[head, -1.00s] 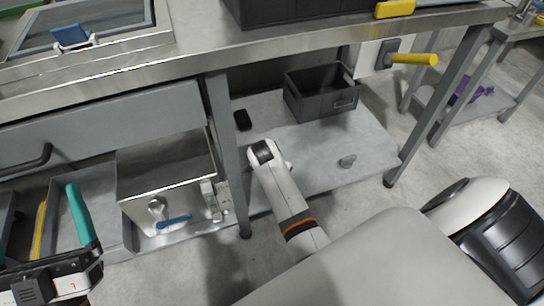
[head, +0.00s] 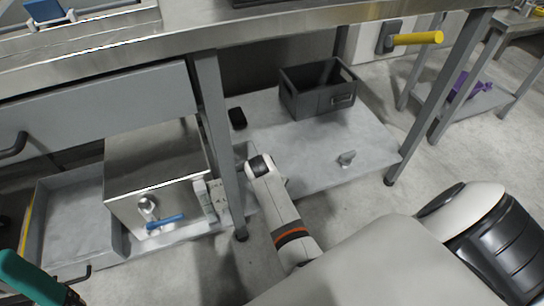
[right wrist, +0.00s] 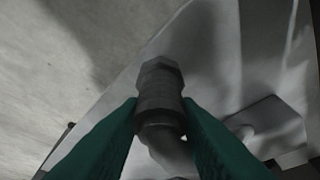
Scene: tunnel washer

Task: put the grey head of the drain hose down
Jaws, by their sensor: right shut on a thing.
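The grey head (right wrist: 160,92) of the drain hose shows in the right wrist view as a grey fitting with a hex-shaped end. The green fingers of my right gripper (right wrist: 160,118) are shut on it from both sides. A pale surface lies behind it; I cannot tell whether the head touches it. In the head view my right arm reaches down at the shelf's front edge, and its gripper and the hose head are hidden. My left gripper (head: 32,282) is at the bottom left corner, with only a green finger clearly showing, so its opening cannot be judged.
A low grey shelf (head: 290,155) under the steel table (head: 270,32) holds a dark crate (head: 318,98), a small black object (head: 237,118) and a small grey fitting (head: 347,158). A table leg (head: 222,150) stands beside my right arm. A steel box (head: 158,175) with a blue-handled valve is left.

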